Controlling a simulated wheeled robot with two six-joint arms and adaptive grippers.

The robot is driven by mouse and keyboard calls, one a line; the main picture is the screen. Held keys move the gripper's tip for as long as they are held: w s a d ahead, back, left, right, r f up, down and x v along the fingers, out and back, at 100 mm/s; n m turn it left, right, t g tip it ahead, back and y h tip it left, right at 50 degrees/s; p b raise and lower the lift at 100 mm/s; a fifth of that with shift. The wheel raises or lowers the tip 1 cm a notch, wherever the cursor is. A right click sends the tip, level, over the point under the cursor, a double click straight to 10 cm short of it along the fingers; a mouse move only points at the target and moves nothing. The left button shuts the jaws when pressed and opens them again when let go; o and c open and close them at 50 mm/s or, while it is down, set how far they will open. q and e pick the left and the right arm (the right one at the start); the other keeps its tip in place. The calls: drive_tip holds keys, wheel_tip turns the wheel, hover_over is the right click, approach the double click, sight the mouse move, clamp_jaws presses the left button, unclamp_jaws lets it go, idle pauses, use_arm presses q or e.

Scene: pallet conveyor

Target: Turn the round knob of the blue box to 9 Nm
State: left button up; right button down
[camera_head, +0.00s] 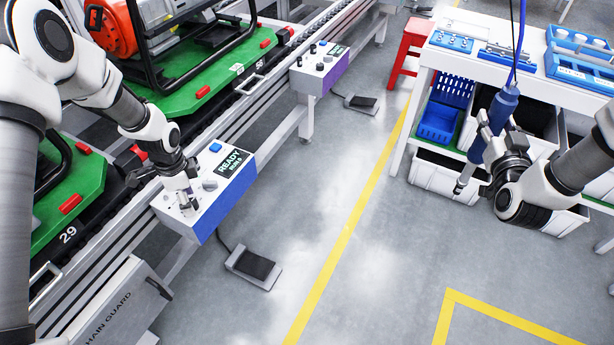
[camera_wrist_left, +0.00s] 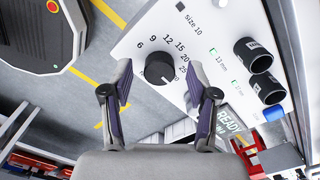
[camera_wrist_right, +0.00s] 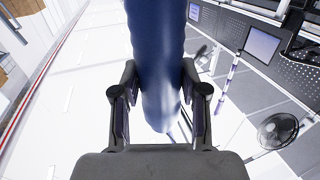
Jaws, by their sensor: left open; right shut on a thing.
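The blue box (camera_head: 226,206) with a white top panel and a READY screen sits at the conveyor's side. Its black round knob (camera_wrist_left: 160,68) shows in the left wrist view, beside a printed scale with 6, 9, 12, 15, 20 and 25. I cannot tell the knob's setting for sure. My left gripper (camera_wrist_left: 160,84) is open, with the knob between its fingers in the picture and a gap on both sides. In the head view, the left gripper (camera_head: 184,196) is over the panel and hides the knob. My right gripper (camera_head: 487,152) is shut on a blue hanging tool (camera_head: 497,112).
Two black sockets (camera_wrist_left: 251,54) stand on the panel near the knob. A purple box (camera_head: 322,74) is further along the conveyor. A foot pedal (camera_head: 254,267) lies on the floor. A white workbench (camera_head: 440,60) with blue trays is at the right; the middle floor is clear.

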use_arm(q)
drive_tip(key=shift+f, duration=0.4)
drive_tip(key=shift+c, duration=0.3)
clamp_jaws()
